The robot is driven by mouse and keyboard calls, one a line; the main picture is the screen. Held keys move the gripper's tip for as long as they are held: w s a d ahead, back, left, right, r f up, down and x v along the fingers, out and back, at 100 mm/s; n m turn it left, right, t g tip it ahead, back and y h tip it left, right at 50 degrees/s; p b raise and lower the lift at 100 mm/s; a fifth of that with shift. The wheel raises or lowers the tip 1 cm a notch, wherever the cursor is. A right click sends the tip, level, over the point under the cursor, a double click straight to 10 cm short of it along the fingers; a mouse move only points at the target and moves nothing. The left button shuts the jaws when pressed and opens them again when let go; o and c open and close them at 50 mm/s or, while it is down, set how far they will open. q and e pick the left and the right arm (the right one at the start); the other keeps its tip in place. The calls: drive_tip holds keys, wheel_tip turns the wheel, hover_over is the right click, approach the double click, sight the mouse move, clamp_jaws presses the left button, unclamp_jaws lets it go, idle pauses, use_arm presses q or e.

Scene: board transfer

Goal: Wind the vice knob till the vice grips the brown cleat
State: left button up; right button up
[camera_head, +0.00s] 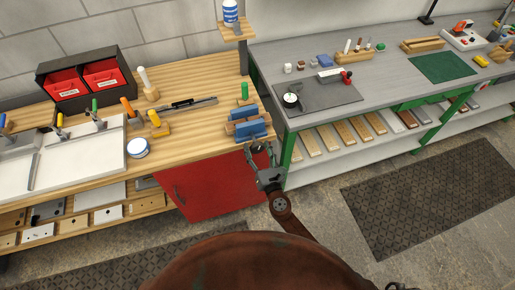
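The blue vice (250,131) sits at the right front corner of the wooden bench. A small strip of brown wood, which looks like the cleat (245,121), shows between its blue jaws; I cannot tell whether the jaws touch it. My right gripper (261,149) is at the vice's front, just off the bench edge, with its fingers up by the knob. The knob is small, dark and largely hidden by the fingers. I cannot tell whether they are closed on it. My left gripper is not in view.
A green-handled tool (244,92) stands behind the vice, near a post with a small shelf (237,34). A grey bench (400,83) adjoins on the right. A red cabinet (212,186) is below. A white-and-blue tin (138,148) and white tray (70,158) lie left.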

drive_tip(key=c, duration=0.9)
drive_tip(key=shift+c, duration=0.2)
drive_tip(key=shift+m, duration=0.3)
drive_tip(key=m+b, duration=0.2)
drive_tip(key=m, duration=0.1)
drive_tip(key=shift+f+m, duration=0.15)
drive_tip(key=shift+m, duration=0.15)
drive_tip(key=m+b, duration=0.1)
drive_tip(key=m, duration=0.4)
drive_tip(key=shift+b, duration=0.4)
drive_tip(key=shift+m, duration=0.3)
drive_tip(key=o, duration=1.2)
